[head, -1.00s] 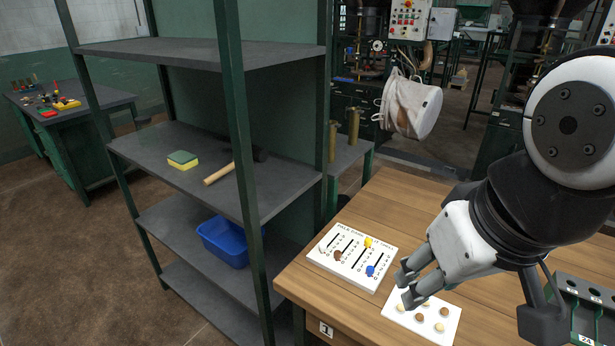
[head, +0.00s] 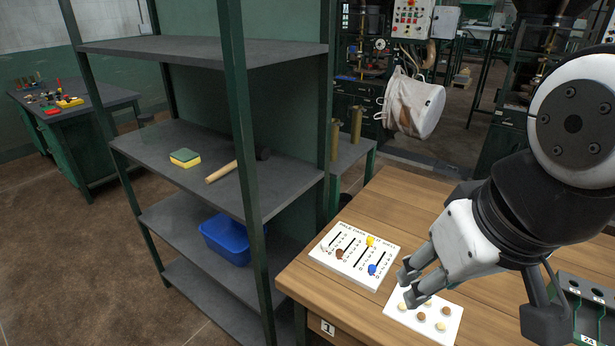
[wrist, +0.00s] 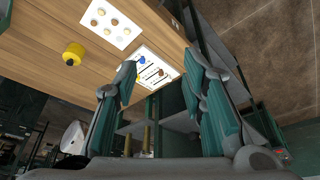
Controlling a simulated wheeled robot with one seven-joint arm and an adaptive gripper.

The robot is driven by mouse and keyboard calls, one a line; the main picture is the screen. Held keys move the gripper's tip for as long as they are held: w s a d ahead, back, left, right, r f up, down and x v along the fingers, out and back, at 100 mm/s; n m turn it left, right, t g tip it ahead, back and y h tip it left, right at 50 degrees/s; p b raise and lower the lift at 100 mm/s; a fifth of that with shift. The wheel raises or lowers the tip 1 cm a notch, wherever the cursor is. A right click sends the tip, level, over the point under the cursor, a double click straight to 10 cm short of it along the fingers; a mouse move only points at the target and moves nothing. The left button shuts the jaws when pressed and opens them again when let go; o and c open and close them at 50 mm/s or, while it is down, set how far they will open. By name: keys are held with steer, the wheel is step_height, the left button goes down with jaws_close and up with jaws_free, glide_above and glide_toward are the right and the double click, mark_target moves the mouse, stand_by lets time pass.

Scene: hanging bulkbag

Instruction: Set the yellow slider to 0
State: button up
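A white slider board (head: 350,268) lies on the wooden table, with several slotted tracks and small printed numbers too small to read. The yellow slider (head: 370,240) is near the far end of its track. The blue slider (head: 372,269) is near the board's right side, a brown slider (head: 340,253) further left. My gripper (head: 408,286) is right of the board, above a white card, apart from the sliders.
The white card (head: 400,310) holds several pale and brown round pieces. A yellow cylinder (wrist: 74,53) stands on the table in the wrist view. A metal shelf (head: 190,212) with a blue bin (head: 226,240) stands left of the table. The table (head: 410,205) is bare behind the board.

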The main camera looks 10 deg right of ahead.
stand_by(0.4)
steer(key=g, duration=0.4)
glide_above(370, 239)
step_height(370, 239, down, 16)
steer(key=r, duration=0.1)
step_height(370, 239, down, 14)
steer(key=shift+w+d+r, duration=0.1)
jaws_close()
